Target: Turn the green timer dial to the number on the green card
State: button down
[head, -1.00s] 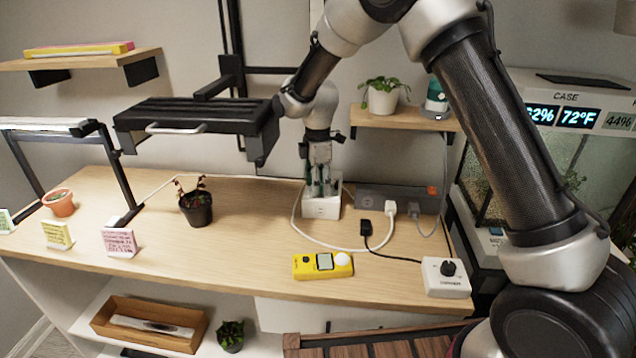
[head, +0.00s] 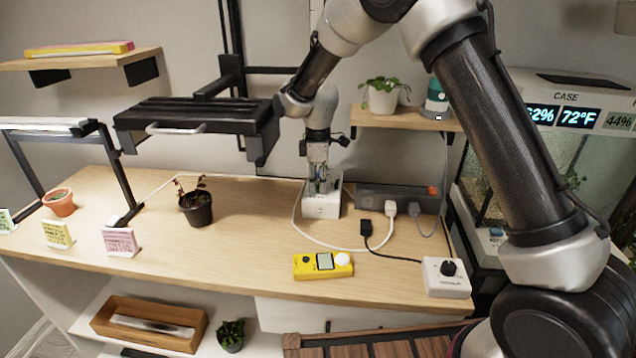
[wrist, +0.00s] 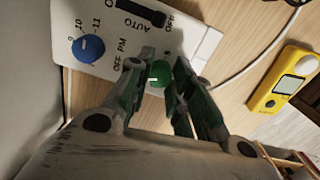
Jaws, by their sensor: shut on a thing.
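The white timer box (head: 322,206) stands at the back of the bench, beneath my gripper (head: 321,186). In the wrist view the timer box (wrist: 140,25) shows a green dial (wrist: 158,74), a blue dial (wrist: 88,49) and a black slide switch marked AUTO and OFF. My gripper (wrist: 157,75) points down and is shut on the green dial, one finger on each side. The dial's top and white mark show between the fingers; most of its scale is hidden. A pale green card (head: 6,221) stands at the far left edge; its number is too small to read.
A power strip (head: 398,198) with plugs lies right of the timer box, and a white cable loops in front. A black potted plant (head: 196,208) stands to the left.

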aim_at(318, 185)
jog(key=m, duration=0.5)
jog(key=shift+m, duration=0.3)
dwell(0.4)
jog(key=c, duration=1.2)
grip_release()
jog(key=shift+c, duration=0.2)
notch_tip(318, 185, up, 12)
